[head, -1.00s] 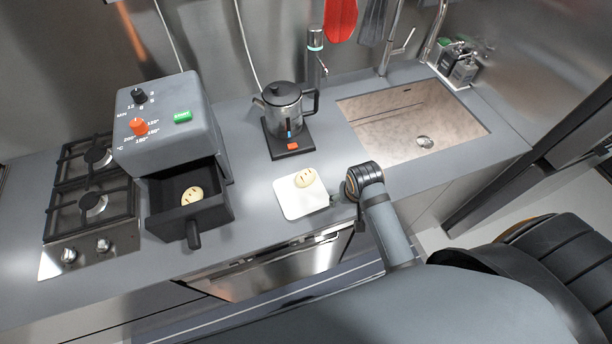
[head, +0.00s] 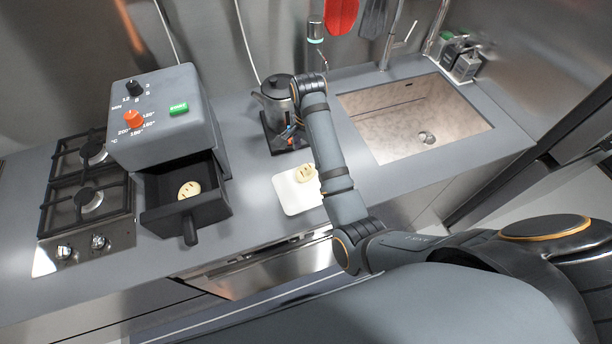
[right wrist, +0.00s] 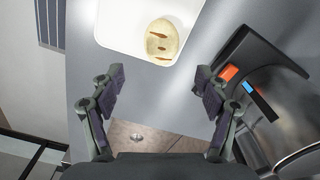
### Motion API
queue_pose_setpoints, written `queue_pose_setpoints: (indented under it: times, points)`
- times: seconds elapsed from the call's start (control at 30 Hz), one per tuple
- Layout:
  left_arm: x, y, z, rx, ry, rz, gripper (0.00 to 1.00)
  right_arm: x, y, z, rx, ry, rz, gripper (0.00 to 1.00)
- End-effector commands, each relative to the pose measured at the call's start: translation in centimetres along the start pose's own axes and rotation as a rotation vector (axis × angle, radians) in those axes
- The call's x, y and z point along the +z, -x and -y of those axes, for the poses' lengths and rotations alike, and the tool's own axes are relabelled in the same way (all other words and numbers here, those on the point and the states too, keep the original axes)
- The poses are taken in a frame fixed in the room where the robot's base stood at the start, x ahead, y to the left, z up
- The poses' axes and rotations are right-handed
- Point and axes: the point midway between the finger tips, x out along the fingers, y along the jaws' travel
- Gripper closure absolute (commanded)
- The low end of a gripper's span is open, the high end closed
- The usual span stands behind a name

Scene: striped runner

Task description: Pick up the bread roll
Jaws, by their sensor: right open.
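A pale round bread roll (head: 305,173) with dark slashes sits on a white plate (head: 287,196) on the counter, partly covered by my right arm. In the right wrist view the bread roll (right wrist: 164,39) lies on the plate (right wrist: 116,24) at the top, beyond my fingertips. My right gripper (right wrist: 157,84) is open and empty, with counter between its fingers. In the head view it is mostly hidden beside the kettle, behind the plate. A second roll (head: 189,190) lies in the air fryer's open drawer (head: 207,212). My left gripper is out of view.
The kettle (head: 278,97) on its black base stands close beside my right gripper; the base (right wrist: 262,72) shows right of the fingers. The air fryer (head: 165,115) and hob (head: 88,200) are at left, the sink (head: 415,115) at right. Counter around the plate is free.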

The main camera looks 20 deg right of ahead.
Motion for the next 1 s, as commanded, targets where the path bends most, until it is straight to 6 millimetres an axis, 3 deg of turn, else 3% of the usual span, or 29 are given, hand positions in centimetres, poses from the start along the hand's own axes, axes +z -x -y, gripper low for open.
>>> queue_pose_setpoints:
  times: [0.03, 0.07, 0.33, 0.57, 0.7, 0.87, 1.0]
  points:
    - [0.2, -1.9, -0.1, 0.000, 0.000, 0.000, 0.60, 0.0, -1.9, 0.0, 0.000, 0.000, 0.000, 0.25]
    - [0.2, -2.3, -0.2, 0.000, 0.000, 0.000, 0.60, 0.0, -2.4, 0.0, 0.000, 0.000, 0.000, 0.25]
    - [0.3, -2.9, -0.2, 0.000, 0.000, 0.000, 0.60, 0.0, -3.0, 0.0, -0.001, 0.001, -0.001, 0.25]
    - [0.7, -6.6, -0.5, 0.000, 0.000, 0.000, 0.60, -0.1, -6.6, 0.1, -0.001, 0.001, -0.001, 0.25]
    - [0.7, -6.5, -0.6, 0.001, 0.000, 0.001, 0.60, -0.1, -7.8, 0.1, 0.000, 0.001, -0.001, 0.25]
    - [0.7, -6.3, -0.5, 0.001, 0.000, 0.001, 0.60, -0.1, -7.7, 0.1, -0.001, 0.001, -0.001, 0.25]
    - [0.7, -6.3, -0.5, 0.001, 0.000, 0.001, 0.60, -0.1, -7.7, 0.1, -0.001, 0.001, -0.001, 0.40]
